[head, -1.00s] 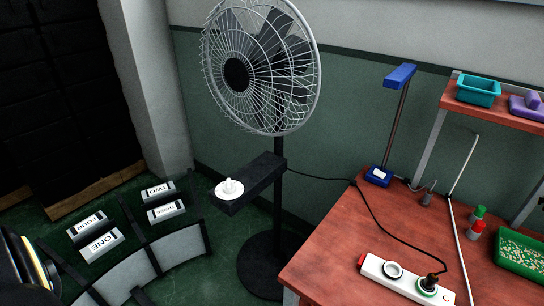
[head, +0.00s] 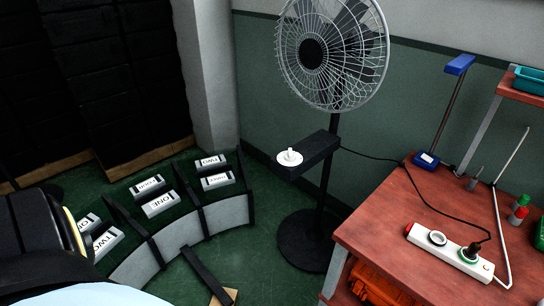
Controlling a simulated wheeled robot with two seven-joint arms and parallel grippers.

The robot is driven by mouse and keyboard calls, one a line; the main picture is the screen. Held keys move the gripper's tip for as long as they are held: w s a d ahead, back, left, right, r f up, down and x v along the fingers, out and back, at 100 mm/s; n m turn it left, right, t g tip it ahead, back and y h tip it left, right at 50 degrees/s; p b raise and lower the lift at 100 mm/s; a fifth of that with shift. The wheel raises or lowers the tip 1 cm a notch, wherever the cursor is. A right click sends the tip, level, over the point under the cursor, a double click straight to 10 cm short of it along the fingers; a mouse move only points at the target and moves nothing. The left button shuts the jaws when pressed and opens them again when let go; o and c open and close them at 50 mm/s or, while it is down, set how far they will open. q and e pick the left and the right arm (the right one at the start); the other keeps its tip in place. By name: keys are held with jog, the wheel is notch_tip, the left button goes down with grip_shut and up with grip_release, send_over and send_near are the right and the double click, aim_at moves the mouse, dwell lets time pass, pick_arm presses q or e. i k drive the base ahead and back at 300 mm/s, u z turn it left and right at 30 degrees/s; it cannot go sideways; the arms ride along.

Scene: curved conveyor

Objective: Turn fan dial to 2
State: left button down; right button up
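The pedestal fan (head: 335,55) stands against the green wall, with a wire cage and a dark round base on the floor. Its white dial (head: 289,157) sits on the end of a dark control box (head: 315,152) that sticks out from the pole toward the left. The dial's setting is too small to read. A black cable runs from the box to the table. Neither of my grippers is in view.
A curved conveyor (head: 186,239) with labelled blocks, such as one marked ONE (head: 160,204), is left of the fan. A red-brown table (head: 395,215) with a power strip (head: 450,252) stands right. Green floor lies between.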

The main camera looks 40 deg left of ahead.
aim_at(290, 155)
jog(key=u, duration=0.15)
jog(key=i, duration=0.35)
jog(key=u, duration=1.15)
